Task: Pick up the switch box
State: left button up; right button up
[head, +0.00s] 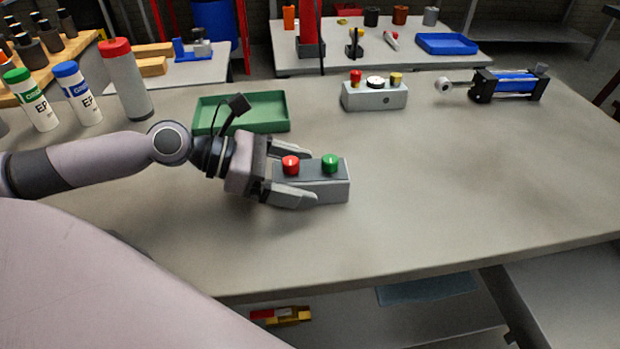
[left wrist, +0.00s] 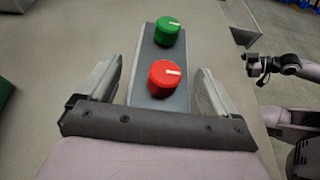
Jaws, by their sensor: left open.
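The switch box is a grey block with a red knob and a green knob on its dark top (head: 322,169). It sits on the grey workbench (head: 440,190), near the middle. In the left wrist view the switch box (left wrist: 152,62) runs away from me, red knob nearer, green knob farther. My left gripper (head: 301,172) is open, with one finger along each long side of the box. In the left wrist view (left wrist: 158,92) a gap shows between each finger and the box. Part of my right arm (left wrist: 290,65) shows at the right there; its fingers cannot be made out.
A green tray (head: 270,108) lies just behind the left gripper. A second grey box (head: 375,98) with red, white and yellow controls stands behind. A blue cylinder (head: 508,86) lies at the back right. Bottles (head: 126,82) stand at the left. The bench right of the switch box is clear.

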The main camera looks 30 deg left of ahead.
pick_arm(q)
jog(key=c, duration=1)
jog(key=shift+r, duration=0.1)
jog(key=c, duration=0.3)
jog(key=shift+c, duration=0.2)
